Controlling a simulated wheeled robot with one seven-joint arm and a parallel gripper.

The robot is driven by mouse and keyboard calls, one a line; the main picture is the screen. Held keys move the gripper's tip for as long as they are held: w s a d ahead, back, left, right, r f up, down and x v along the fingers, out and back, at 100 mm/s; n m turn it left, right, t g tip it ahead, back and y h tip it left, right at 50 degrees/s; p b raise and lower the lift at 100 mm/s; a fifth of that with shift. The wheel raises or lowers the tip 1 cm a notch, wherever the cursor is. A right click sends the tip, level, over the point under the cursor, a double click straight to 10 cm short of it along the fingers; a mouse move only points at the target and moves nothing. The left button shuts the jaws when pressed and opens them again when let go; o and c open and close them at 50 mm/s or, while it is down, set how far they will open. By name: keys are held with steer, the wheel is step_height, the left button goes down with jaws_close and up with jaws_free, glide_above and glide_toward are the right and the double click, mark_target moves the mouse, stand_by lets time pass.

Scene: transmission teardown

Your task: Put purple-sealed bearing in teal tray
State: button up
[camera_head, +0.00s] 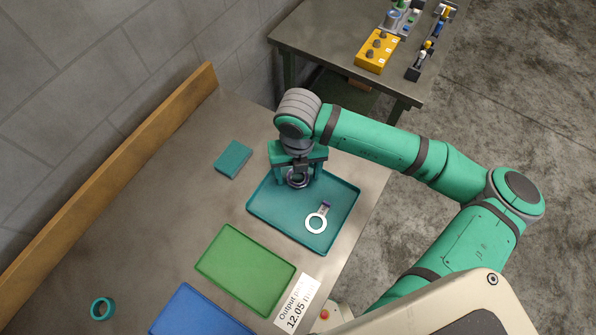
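The teal tray (338,237) lies on the near bench, its upper part beneath my gripper. My gripper (298,180) points down over the tray's upper end, with its fingers spread wide. A dark grey ring with a faint purplish tint (298,184), which looks like the purple-sealed bearing, is between the fingers. I cannot tell whether the fingers touch it or whether it rests on the tray floor. A white ring-shaped part (316,225) with a small purple-marked tab lies in the tray to the lower right of the gripper.
A green tray (246,270) and a blue tray (198,315) lie lower left of the teal one. A teal block (233,159) and a teal ring (102,308) sit on the bench. A paper label (297,303) is beside the green tray. A second table (325,35) holds a yellow box (376,52).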

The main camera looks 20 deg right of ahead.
step_height(320, 180, up, 12)
steer(key=shift+r, duration=0.15)
stand_by(0.6)
steer(key=shift+w, duration=0.1)
stand_by(0.4)
